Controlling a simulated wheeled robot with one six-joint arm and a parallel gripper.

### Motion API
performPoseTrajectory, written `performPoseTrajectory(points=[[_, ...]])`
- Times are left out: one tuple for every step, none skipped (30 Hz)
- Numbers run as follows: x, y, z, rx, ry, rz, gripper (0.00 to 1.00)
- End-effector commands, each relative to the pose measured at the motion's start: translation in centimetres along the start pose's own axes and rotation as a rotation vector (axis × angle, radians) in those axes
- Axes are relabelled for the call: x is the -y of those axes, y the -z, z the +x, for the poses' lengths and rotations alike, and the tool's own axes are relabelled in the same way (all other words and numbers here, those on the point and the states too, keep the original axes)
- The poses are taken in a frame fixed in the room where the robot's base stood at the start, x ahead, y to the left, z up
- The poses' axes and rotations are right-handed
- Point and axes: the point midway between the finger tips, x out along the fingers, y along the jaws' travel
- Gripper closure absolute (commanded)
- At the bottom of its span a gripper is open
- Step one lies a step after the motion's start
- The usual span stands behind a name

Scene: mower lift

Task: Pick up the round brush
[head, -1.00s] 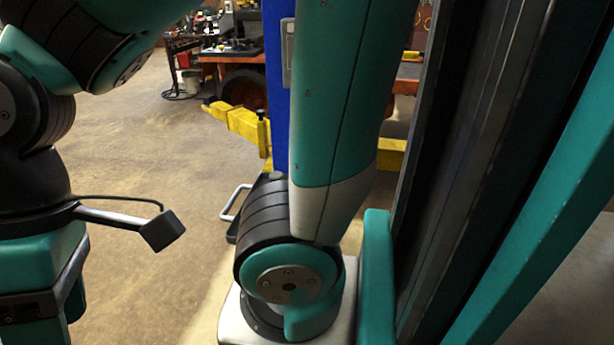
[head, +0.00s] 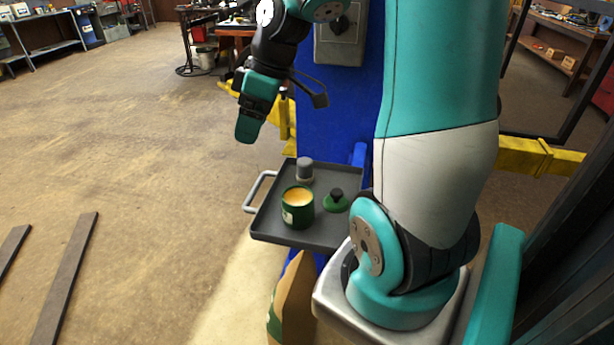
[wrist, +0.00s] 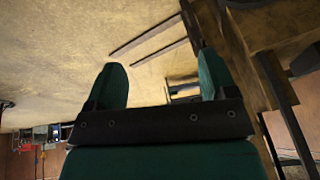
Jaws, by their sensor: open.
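The round brush (head: 336,202) appears to be the low green disc with a black knob on the right side of a dark grey tray (head: 280,236). My arm's lower link stands just right of it. My gripper (head: 247,138) is up and left of the tray in the head view, fingers pointing down, apart from everything. In the wrist view my gripper (wrist: 160,68) shows two teal fingers spread wide with nothing between them. The brush is not visible in the wrist view.
A green can (head: 298,208) with yellowish contents and a grey cylinder (head: 304,170) share the tray, left of the brush. The tray has a pale side handle (head: 257,190). A blue lift post (head: 340,110) rises behind.

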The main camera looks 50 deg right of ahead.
Motion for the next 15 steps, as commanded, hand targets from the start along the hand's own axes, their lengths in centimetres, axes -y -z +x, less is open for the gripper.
performPoseTrajectory(points=[[-3.5,-2.5,0.1,-0.011,-0.025,0.023,0.22],[-5.2,-3.8,-0.1,-0.017,-0.039,0.022,0.22],[-7.1,-5.6,-0.4,-0.024,-0.057,0.02,0.22],[-8.4,-6.9,-0.6,-0.028,-0.07,0.02,0.22],[-9.5,-8.2,-0.8,-0.031,-0.083,0.017,0.22],[-10.8,-9.9,-1.1,-0.035,-0.096,0.016,0.22],[-11.6,-10.9,-1.3,-0.037,-0.107,0.014,0.22],[-12.2,-11.9,-1.4,-0.039,-0.114,0.012,0.22],[-12.9,-13.0,-1.6,-0.041,-0.125,0.009,0.22],[-13.3,-13.7,-1.7,-0.042,-0.13,0.007,0.22],[-13.6,-14.3,-1.8,-0.042,-0.135,0.005,0.22],[-13.9,-14.8,-1.8,-0.043,-0.139,0.003,0.22],[-14.1,-15.1,-1.7,-0.043,-0.141,0.001,0.22],[-14.2,-15.2,-1.5,-0.044,-0.142,0.001,0.22],[-14.3,-15.3,-1.0,-0.044,-0.141,0.0,0.22]])
